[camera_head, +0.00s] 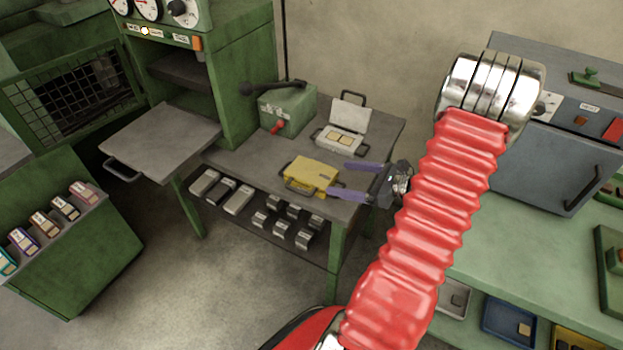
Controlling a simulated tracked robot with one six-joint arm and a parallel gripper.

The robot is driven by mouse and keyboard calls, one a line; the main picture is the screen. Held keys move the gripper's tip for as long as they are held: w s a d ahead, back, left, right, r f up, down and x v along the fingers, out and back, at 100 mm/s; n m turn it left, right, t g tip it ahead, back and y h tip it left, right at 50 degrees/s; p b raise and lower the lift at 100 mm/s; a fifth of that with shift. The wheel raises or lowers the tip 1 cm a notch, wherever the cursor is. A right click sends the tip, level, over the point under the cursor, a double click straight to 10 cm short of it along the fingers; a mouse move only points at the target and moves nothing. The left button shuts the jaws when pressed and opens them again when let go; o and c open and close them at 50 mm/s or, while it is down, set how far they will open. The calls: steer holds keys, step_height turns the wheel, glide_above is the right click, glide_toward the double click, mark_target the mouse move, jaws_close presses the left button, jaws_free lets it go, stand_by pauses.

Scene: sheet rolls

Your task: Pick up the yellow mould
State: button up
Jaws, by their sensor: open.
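The yellow mould (314,175) is a flat box with dark handles, lying on the grey top of the table in the middle. My gripper (347,181) is open, its two purple fingers pointing left at the mould's right side. One finger reaches toward the mould's back right and the other toward its front right. I cannot tell whether the fingers touch the mould. Nothing shows between the fingers except bare table top.
Behind the mould stand an open grey mould (341,139) and a green box (287,108) with a red knob. Several metal blocks (238,199) lie on the shelf below. A green bench with a grey cabinet (553,165) stands at right. A grey plate (160,142) juts out at left.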

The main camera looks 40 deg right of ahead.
mark_target(312, 172)
steer(key=x, duration=0.6)
steer(key=shift+w+a+f, duration=0.1)
steer(key=shift+w+f, duration=0.05)
steer(key=shift+w, duration=0.05)
steer(key=shift+x, duration=2.6)
steer(key=shift+c, duration=0.6)
steer(key=c, duration=1.6)
steer(key=shift+c, duration=0.6)
steer(key=shift+r, duration=0.3)
